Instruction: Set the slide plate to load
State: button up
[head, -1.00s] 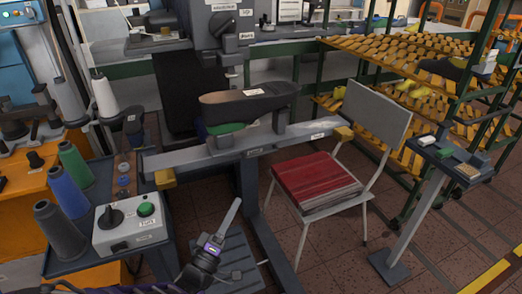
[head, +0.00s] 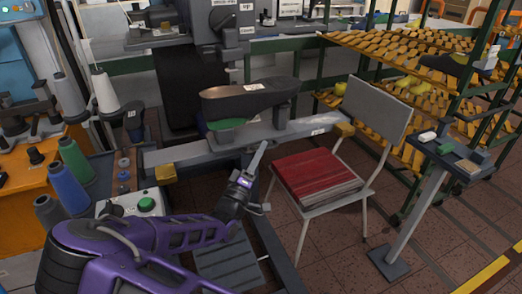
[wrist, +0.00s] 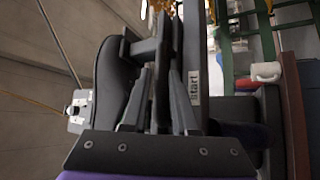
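A long grey rail (head: 190,155) runs across the machine front, with a yellow stop (head: 166,173) at its left end and another (head: 345,129) at its right. Above it stands a dark shoe-shaped piece (head: 245,100) with green underneath (head: 227,124). I cannot tell which part is the slide plate. My gripper (head: 259,153) is in front of the rail's middle, with a finger pointing up toward it. In the wrist view my fingers (wrist: 160,95) are close together beside a dark upright part, and a "Start" label (wrist: 194,86) shows to their right. Contact and opening are unclear.
A red-seated chair (head: 318,176) stands right of my gripper. A control box with a green button (head: 147,204) and thread cones (head: 75,160) are at the left. A rack of yellow lasts (head: 400,65) and a small stand (head: 450,155) are at the right.

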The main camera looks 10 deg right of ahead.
jog(key=shift+w+d+r, duration=0.2)
jog(key=shift+w+d, duration=0.1)
jog(key=shift+c, duration=0.2)
grip_shut()
dwell(1.2)
